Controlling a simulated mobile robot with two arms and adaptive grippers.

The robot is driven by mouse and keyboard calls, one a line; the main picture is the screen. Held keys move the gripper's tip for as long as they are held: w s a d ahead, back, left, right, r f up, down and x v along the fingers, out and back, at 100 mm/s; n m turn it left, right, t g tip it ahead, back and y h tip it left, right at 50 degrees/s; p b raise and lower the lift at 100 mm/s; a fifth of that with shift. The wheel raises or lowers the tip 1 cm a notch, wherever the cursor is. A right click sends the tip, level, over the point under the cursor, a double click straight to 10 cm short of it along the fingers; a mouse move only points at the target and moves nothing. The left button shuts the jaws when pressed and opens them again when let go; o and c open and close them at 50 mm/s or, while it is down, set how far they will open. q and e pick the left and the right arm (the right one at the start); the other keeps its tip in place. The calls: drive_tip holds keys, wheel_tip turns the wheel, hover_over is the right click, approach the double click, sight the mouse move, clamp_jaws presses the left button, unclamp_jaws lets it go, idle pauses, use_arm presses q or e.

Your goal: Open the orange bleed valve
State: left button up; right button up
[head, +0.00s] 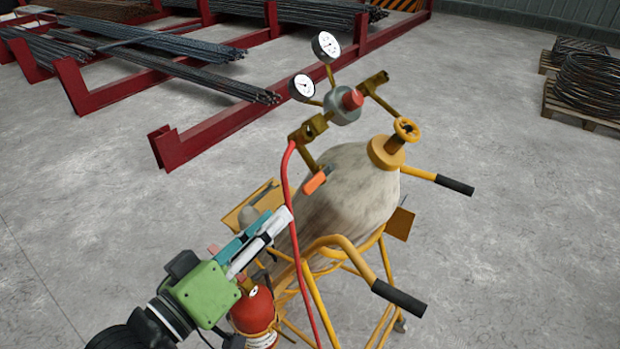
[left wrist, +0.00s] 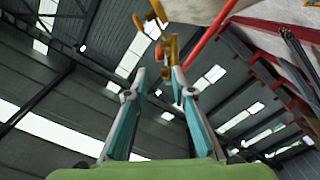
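The bleed valve's orange lever (head: 316,181) hangs below the brass fitting (head: 309,131) on the left side of the regulator, in the head view. My left gripper (head: 284,220) comes in from the lower left, below and left of the lever and apart from it in the picture. In the left wrist view its fingers (left wrist: 159,76) stand apart with a gap between them, nothing clearly held. Orange and brass parts (left wrist: 170,52) show beyond the fingertips there; I cannot tell which is the lever. My right gripper is in neither view.
A red hose (head: 287,190) runs down close to my left gripper. The grey gas cylinder (head: 347,194) stands in a yellow cart (head: 337,241) with black grips. Two gauges (head: 326,46) sit above the regulator (head: 342,106).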

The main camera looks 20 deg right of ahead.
sight(305, 191)
use_arm(q)
drive_tip(key=p+x, duration=0.3)
drive_tip(key=x, duration=0.7)
drive_tip(key=shift+w+d+r, duration=0.1)
drive_tip(key=shift+w+d, duration=0.15)
drive_tip(key=shift+d, duration=0.05)
drive_tip(key=shift+w+d, duration=0.4)
drive_tip(key=shift+d, duration=0.2)
clamp_jaws()
